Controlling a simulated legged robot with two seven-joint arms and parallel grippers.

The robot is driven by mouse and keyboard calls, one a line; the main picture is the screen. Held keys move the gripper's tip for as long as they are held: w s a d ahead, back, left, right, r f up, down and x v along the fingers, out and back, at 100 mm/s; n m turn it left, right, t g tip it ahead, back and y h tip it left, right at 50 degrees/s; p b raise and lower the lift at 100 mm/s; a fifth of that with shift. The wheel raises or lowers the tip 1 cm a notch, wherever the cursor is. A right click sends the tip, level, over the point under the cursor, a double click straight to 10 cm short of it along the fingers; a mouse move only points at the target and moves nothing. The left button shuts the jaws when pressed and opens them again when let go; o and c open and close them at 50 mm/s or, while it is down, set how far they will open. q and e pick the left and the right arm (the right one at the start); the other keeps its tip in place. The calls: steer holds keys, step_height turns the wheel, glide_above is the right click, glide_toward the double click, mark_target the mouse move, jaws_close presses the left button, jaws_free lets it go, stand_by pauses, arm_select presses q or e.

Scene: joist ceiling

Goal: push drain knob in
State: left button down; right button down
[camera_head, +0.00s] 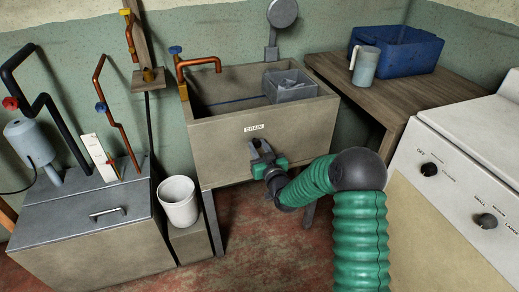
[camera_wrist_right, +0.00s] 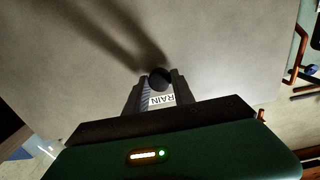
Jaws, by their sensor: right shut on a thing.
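The drain knob is a dark round knob (camera_wrist_right: 160,77) on the front of the beige utility sink (camera_head: 225,155). In the right wrist view it sits between the tips of my right gripper (camera_wrist_right: 159,86), which is shut on it. In the head view my right gripper (camera_head: 260,150) reaches the sink's front face, just below the white DRAIN label (camera_head: 254,128), and largely hides the knob. Part of the label (camera_wrist_right: 159,100) shows between the fingers in the wrist view. How far the knob sticks out cannot be told. My left gripper is not in view.
A clear bin (camera_head: 290,86) sits in the sink's right side, with a copper tap (camera_head: 203,64) at the left. A white bucket (camera_head: 178,202) stands left of the sink. A wooden table (camera_head: 350,88) with a blue crate (camera_head: 398,50) and a white machine (camera_head: 470,150) are at the right.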

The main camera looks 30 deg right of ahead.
steer(key=shift+r, duration=0.1)
steer(key=c, duration=1.1)
jaws_free()
steer(key=shift+o, duration=0.2)
steer(key=p+v, duration=0.3)
steer(key=v, duration=1.3)
steer(key=shift+s, duration=0.35)
steer(key=shift+a, duration=0.2)
